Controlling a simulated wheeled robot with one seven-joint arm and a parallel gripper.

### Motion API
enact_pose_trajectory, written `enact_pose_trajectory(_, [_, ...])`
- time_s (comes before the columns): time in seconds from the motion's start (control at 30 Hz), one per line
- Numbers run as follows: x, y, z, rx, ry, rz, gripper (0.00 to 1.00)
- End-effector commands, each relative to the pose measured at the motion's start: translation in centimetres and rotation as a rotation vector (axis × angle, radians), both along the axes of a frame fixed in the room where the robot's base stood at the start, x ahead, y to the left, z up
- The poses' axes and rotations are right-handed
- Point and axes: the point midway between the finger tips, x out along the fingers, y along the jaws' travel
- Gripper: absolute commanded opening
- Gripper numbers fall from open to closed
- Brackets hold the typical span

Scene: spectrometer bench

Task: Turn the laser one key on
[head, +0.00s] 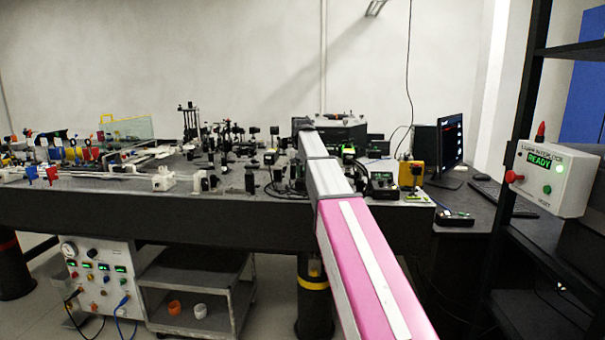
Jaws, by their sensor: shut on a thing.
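My arm reaches from the bottom right over the optical bench (130,212). My gripper is not visible; it seems hidden behind or beyond my arm's far end. I cannot make out the laser one key. No readable label shows which belongs to laser one.
A yellow box (411,173), a monitor (450,142) and a keyboard (497,192) stand right of the arm. A white box reading READY (553,178) hangs on a dark rack at the right. Optics crowd the bench. A grey cart (195,272) stands below.

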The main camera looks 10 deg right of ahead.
Motion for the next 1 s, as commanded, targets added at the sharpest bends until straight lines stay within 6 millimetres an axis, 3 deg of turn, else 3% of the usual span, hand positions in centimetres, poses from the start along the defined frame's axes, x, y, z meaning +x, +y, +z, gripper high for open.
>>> enact_pose_trajectory(0.33, [0.05, -0.01, 0.08, 0.000, -0.001, -0.133, 0.00])
enact_pose_trajectory(0.87, [0.06, 0.00, 0.08, 0.000, -0.001, -0.154, 0.00])
enact_pose_trajectory(0.9, [0.06, 0.00, 0.08, 0.000, -0.001, -0.154, 0.33])
enact_pose_trajectory(0.97, [0.05, -0.01, 0.07, 0.000, -0.001, -0.154, 0.49])
enact_pose_trajectory(1.0, [0.05, -0.01, 0.06, 0.000, -0.001, -0.154, 0.49])
